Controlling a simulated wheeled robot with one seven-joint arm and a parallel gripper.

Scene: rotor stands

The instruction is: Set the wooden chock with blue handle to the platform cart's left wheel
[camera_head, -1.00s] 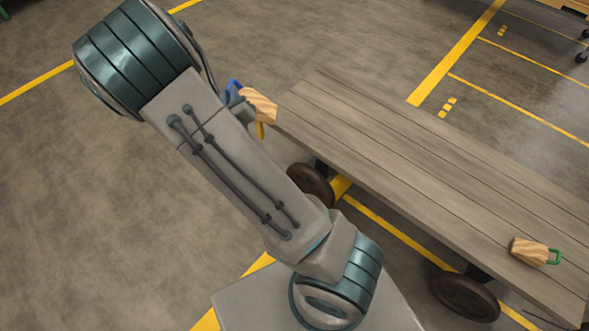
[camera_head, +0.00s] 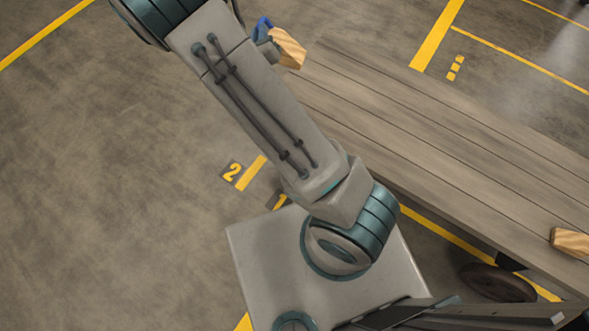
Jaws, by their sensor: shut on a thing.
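The wooden chock with blue handle (camera_head: 289,47) is at the top, just beyond my forearm, beside the far left end of the platform cart (camera_head: 440,130). My gripper (camera_head: 264,37) is shut on its blue handle, mostly hidden behind my arm. The wooden block sticks out to the right of the gripper, tilted, and overlaps the corner of the deck in the picture. I cannot tell its height or whether it touches the deck. One dark cart wheel (camera_head: 497,283) shows under the near edge at lower right. The other near-side wheel is hidden behind my arm.
A second wooden chock (camera_head: 571,241) lies on the deck at the right edge, its handle out of frame. The floor at left is clear.

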